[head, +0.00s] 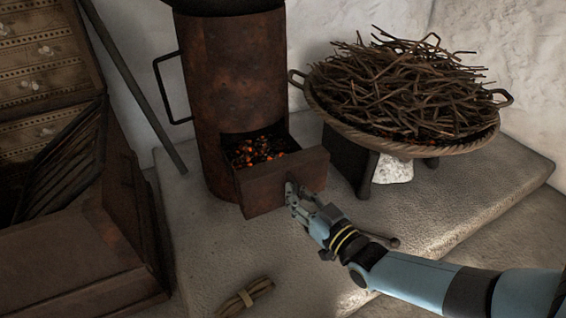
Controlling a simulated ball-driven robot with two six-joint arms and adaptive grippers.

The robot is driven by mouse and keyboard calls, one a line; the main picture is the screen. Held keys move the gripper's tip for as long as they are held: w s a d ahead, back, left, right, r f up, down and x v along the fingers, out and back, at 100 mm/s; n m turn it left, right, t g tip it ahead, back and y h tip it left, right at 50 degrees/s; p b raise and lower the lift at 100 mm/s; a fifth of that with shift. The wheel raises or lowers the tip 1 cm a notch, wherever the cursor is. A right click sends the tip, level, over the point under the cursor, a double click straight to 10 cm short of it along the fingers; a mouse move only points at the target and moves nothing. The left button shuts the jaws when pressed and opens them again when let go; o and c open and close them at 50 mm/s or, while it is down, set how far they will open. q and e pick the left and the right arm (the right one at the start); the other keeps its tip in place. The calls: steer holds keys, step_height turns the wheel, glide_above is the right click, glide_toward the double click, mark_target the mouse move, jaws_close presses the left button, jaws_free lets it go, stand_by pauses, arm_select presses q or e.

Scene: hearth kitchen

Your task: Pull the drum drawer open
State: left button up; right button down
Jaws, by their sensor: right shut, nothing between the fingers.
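The rusty drum (239,95) stands upright on the stone hearth. Its drawer (265,192) sticks out of the lower front, and glowing embers (258,151) show inside it. My right gripper (294,190) is at the drawer's front face, near its right half. Its fingers are shut with nothing between them. The gripper covers that part of the face, and I cannot tell whether it touches a knob there. My left gripper is not in view.
A wide basket of twigs (400,85) stands on dark legs at the right. A tied bundle (246,297) lies on the hearth in front. A rod (133,85) leans on the wall at the left, by a wooden chest (75,250). Bare stone (200,215) lies left of the drawer.

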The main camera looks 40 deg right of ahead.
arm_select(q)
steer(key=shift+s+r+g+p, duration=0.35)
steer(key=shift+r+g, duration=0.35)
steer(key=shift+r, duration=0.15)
arm_select(e)
steer(key=shift+s+a, duration=0.25)
steer(key=shift+s, duration=0.9)
steer(key=shift+s+a, duration=0.2)
steer(key=shift+s, duration=0.9)
steer(key=c, duration=1.4)
jaws_free()
steer(key=s, duration=1.2)
steer(key=shift+a, duration=0.25)
